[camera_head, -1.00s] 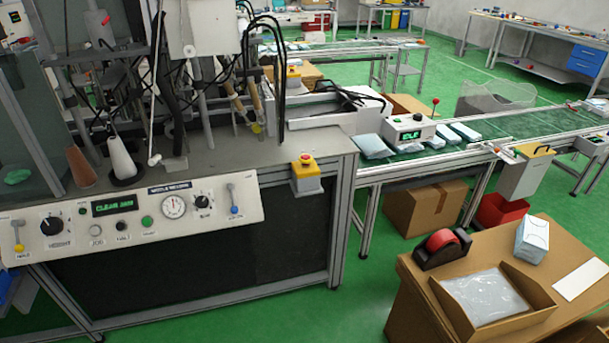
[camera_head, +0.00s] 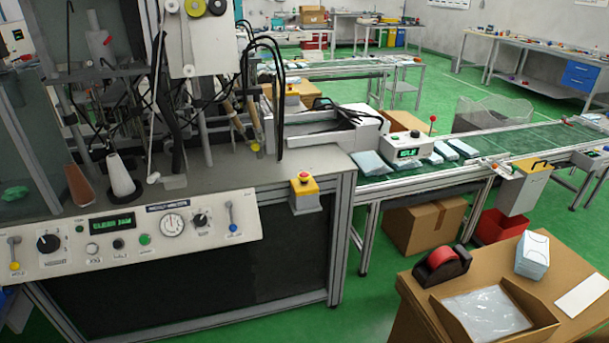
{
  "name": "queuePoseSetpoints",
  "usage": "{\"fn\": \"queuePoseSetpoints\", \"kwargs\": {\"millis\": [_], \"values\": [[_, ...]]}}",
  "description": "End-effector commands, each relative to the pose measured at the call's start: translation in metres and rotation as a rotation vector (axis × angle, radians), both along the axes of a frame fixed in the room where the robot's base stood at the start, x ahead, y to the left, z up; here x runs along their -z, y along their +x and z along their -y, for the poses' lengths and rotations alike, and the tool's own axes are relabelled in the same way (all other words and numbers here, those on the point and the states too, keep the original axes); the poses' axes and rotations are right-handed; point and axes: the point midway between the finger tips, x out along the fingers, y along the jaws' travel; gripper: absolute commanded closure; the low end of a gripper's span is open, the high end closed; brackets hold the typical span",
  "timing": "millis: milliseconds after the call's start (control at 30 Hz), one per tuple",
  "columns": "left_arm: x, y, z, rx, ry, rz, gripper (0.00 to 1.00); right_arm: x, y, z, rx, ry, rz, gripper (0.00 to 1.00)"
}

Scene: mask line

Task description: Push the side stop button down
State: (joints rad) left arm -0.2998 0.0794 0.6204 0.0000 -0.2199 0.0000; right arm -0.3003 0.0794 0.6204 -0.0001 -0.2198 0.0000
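A red stop button (camera_head: 304,176) sits on a yellow-topped box (camera_head: 305,188) with a grey lower part. The box is fixed at the right front corner of the grey machine (camera_head: 240,180). The red cap stands on top and nothing covers it. How far down the cap sits is too small to tell. Neither of my grippers shows in the head view.
A conveyor (camera_head: 470,167) with pale packs runs off to the right. A cardboard box table (camera_head: 420,285) stands at front right. Green floor lies between them.

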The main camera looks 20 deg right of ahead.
Motion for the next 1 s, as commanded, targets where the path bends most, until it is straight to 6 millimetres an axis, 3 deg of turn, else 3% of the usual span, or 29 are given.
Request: {"fn": "queuePoseSetpoints", "kwargs": {"millis": [33,200,1000], "values": [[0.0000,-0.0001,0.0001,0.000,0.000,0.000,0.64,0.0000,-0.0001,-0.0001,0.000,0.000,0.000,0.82],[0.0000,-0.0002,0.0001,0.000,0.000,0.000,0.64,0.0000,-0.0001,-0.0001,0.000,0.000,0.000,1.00],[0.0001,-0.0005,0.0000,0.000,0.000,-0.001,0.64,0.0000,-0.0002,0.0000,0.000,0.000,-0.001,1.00]]}}
